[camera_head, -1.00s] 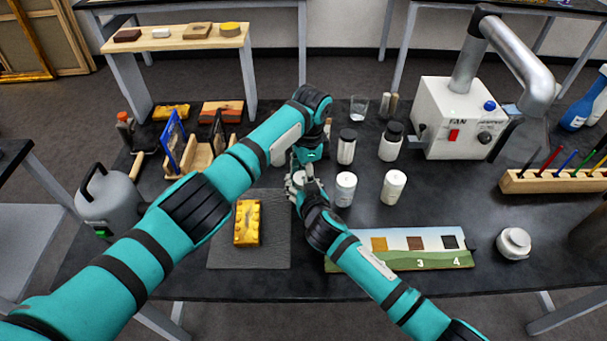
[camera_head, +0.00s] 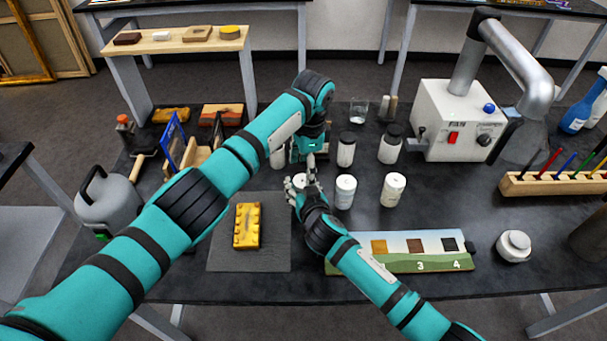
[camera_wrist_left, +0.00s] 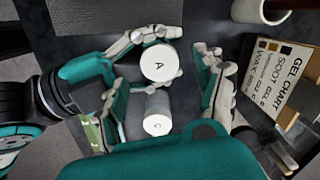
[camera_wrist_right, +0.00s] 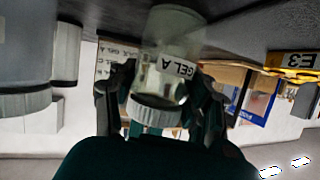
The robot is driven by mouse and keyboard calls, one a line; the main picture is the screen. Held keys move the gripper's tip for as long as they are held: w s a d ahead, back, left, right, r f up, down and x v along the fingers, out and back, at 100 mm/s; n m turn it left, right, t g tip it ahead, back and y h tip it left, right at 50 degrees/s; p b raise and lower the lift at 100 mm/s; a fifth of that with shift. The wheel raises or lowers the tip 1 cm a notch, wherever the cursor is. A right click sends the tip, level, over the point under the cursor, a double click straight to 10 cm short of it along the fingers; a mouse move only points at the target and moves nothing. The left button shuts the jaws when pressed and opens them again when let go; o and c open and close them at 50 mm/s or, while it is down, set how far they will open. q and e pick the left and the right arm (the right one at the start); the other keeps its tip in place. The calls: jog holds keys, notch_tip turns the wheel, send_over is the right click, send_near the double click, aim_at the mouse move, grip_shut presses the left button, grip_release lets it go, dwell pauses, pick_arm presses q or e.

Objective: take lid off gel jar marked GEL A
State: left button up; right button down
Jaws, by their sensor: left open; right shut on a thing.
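The GEL A jar (camera_wrist_right: 180,45) is clear, with a tilted label in the inverted right wrist view. Its white ribbed lid (camera_wrist_right: 155,112) is on it; the top, marked A, shows in the left wrist view (camera_wrist_left: 160,62). My right gripper (camera_head: 297,188) is shut around the jar's side at the table. My left gripper (camera_head: 311,165) is open above the jar, pointing down; its fingers (camera_wrist_left: 165,92) are spread and the lid is near their gap, not gripped. My arms partly hide the jar in the head view.
White-lidded jars (camera_head: 345,191) stand just right of the held jar, with black-capped bottles (camera_head: 390,145) behind. A yellow block (camera_head: 247,226) lies on the grey mat (camera_head: 225,255). A colour strip (camera_head: 405,262) lies in front.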

aim_at(303, 181)
pick_arm(q)
jog(key=shift+r, duration=0.55)
jog(key=shift+c, duration=0.2)
notch_tip(303, 181, up, 2)
jog(key=shift+d+r+m, duration=0.1)
jog(key=shift+d+m, duration=0.05)
jog(key=shift+m, duration=0.95)
jog(key=shift+r+m, duration=0.3)
jog(key=shift+m, duration=0.1)
jog(key=shift+f, duration=0.1)
jog(key=f, duration=0.7)
jog(key=shift+a+f, duration=0.25)
jog(key=c, duration=1.3)
jog(key=shift+o, duration=0.2)
jog(key=n, duration=0.3)
